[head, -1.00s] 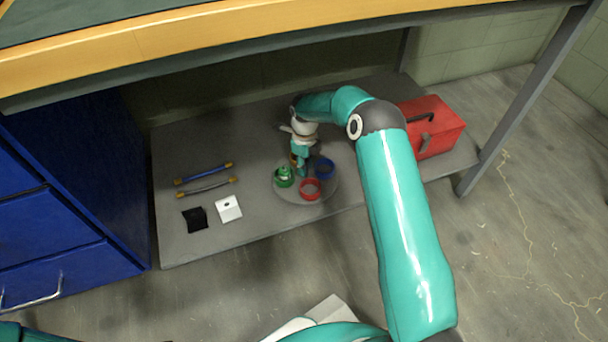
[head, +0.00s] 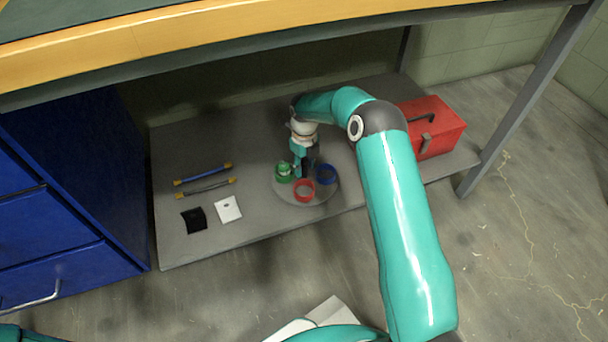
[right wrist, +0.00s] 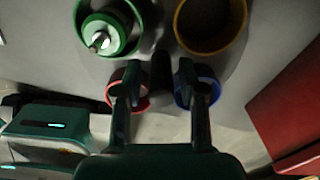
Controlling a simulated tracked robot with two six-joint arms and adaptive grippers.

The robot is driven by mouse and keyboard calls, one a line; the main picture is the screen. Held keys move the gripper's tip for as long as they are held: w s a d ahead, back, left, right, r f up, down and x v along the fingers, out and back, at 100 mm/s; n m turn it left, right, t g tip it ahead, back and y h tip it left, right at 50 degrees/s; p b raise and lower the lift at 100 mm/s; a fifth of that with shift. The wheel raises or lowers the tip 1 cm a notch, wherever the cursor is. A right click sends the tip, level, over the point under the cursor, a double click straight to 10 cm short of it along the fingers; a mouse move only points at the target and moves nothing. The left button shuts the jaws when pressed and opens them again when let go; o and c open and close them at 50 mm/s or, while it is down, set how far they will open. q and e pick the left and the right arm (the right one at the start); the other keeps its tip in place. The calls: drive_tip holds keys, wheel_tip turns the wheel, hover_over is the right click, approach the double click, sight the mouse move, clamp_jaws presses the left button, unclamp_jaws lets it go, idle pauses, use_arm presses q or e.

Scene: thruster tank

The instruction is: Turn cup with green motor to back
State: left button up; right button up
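A round grey turntable (head: 290,196) on the low shelf carries several coloured cups. The green cup (head: 280,176) is at its left and holds a green motor with a silver shaft (right wrist: 101,39). The red cup (head: 304,191) is at the front and the blue cup (head: 328,175) at the right. A yellow cup (right wrist: 212,48) shows in the right wrist view; my gripper hides it in the head view. My right gripper (right wrist: 160,72) points down over the turntable's middle, fingers apart on either side of a dark centre post (right wrist: 162,70); contact is unclear. My left gripper is out of view.
A red toolbox (head: 430,128) stands right of the turntable. Two bars (head: 203,174), a black plate (head: 194,221) and a white plate (head: 228,209) lie to the left. Blue drawers (head: 55,215) bound the left side; the workbench top (head: 250,35) hangs above the shelf.

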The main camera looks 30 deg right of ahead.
drive_tip(key=shift+r, duration=0.1)
drive_tip(key=shift+r+p, duration=2.85)
drive_tip(key=shift+r, duration=1.55)
